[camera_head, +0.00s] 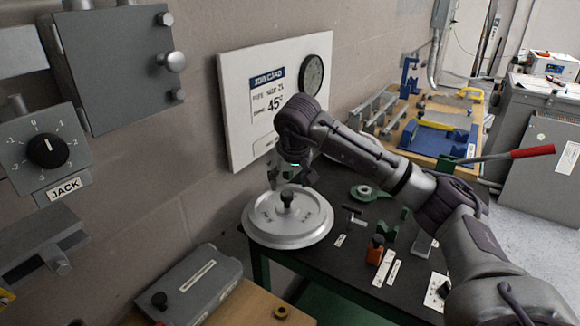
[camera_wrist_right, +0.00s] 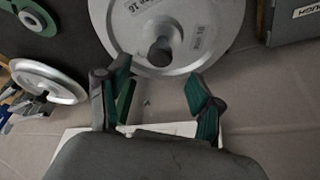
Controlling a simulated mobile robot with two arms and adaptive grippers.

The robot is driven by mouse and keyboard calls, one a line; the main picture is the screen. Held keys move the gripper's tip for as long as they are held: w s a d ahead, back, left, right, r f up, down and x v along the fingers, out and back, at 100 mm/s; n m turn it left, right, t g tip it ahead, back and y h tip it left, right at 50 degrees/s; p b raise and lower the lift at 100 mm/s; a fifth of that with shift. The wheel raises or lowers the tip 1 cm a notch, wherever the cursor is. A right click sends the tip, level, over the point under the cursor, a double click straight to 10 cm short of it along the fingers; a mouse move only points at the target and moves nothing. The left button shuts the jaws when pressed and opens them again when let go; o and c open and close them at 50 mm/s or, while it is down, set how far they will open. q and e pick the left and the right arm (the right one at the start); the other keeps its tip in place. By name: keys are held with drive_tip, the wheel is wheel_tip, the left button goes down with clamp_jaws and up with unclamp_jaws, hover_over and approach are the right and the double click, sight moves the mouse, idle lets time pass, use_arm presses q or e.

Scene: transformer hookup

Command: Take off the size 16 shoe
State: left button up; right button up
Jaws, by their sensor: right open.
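A silver round disc (camera_head: 262,228) with a dark upright knob (camera_head: 287,200) in its middle lies at the left end of the dark table. In the right wrist view the disc (camera_wrist_right: 185,62) fills the top middle, and a label on it appears to read 16, seen upside down. My right gripper (camera_head: 291,178) is above the knob in the head view. In the wrist view its two green-padded fingers (camera_wrist_right: 158,98) are spread apart with nothing between them, and the knob (camera_wrist_right: 160,50) shows beyond the gap. My left gripper is not in view.
A white board (camera_head: 240,130) with a card and a round dial stands behind the disc. The dark table (camera_head: 345,262) holds a green ring (camera_head: 365,193), an orange block (camera_head: 376,250) and small parts. A grey labelled case (camera_head: 195,285) lies in front left.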

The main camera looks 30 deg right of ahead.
sight(287, 193)
drive_tip(key=x, duration=0.5)
drive_tip(key=shift+w+d+f, duration=0.1)
drive_tip(key=shift+f, duration=0.15)
drive_tip(key=shift+w+f, duration=0.2)
drive_tip(key=shift+f, duration=0.1)
drive_tip(key=shift+w+f, duration=0.1)
drive_tip(key=shift+f, duration=0.15)
drive_tip(key=shift+d, duration=0.1)
drive_tip(key=c, duration=1.1)
clamp_jaws()
drive_tip(key=shift+o, duration=2.3)
unclamp_jaws()
drive_tip(key=shift+r, duration=0.1)
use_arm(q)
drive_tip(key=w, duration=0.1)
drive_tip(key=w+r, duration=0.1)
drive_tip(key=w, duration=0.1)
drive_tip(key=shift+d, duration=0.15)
use_arm(e)
clamp_jaws()
